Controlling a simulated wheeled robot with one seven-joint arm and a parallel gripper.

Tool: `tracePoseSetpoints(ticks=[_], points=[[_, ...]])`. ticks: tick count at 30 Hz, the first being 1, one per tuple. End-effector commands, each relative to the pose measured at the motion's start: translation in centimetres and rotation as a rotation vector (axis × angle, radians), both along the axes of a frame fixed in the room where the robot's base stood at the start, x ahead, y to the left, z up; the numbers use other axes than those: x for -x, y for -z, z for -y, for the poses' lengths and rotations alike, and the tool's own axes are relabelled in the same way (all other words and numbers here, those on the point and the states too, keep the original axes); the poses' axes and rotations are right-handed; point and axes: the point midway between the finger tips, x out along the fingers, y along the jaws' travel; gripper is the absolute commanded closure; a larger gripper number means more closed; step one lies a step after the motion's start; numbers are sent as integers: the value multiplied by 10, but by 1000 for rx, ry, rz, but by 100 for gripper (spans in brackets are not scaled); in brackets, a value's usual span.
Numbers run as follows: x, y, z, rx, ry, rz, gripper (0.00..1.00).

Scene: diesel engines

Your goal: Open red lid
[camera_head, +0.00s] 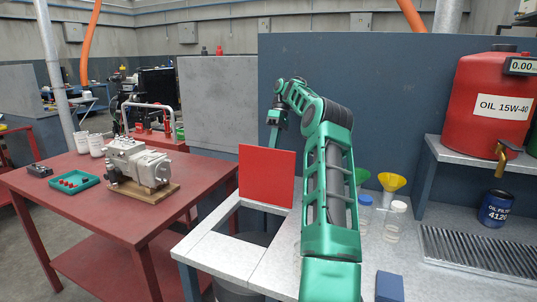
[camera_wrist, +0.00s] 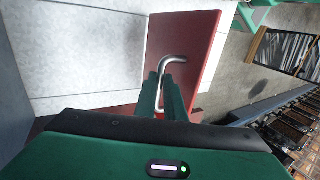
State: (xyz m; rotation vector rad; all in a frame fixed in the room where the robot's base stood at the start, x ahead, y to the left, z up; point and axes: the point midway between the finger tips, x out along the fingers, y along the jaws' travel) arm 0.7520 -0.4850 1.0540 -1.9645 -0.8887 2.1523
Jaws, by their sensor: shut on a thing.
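The red lid (camera_head: 266,175) stands raised, close to upright, at the edge of a square opening in the grey worktop (camera_head: 205,250). In the wrist view the lid (camera_wrist: 200,45) fills the middle, with a bent metal handle (camera_wrist: 174,60) on its face. My gripper (camera_wrist: 163,92) is shut on this handle, its green fingers on either side of the bar. In the head view my green arm reaches over the worktop, and the lid hides my fingertips and the handle.
Dark bins show under the opening (camera_head: 262,222). To the right stand small jars (camera_head: 393,220), a yellow funnel (camera_head: 391,181), a dark blue oil filter can (camera_head: 496,209) and a red oil drum (camera_head: 490,100). A red table (camera_head: 90,215) with an engine part (camera_head: 138,165) is left.

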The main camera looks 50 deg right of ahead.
Motion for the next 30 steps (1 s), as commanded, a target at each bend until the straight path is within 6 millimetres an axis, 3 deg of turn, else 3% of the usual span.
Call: tracePoseSetpoints(ticks=[13,14,15,16,30], points=[[-2,2,3,-7,4,6,100],[-2,2,3,-7,4,6,84],[-1,2,3,-7,4,6,74],[-1,2,4,-6,5,5,72],[3,0,6,-4,8,3,72]])
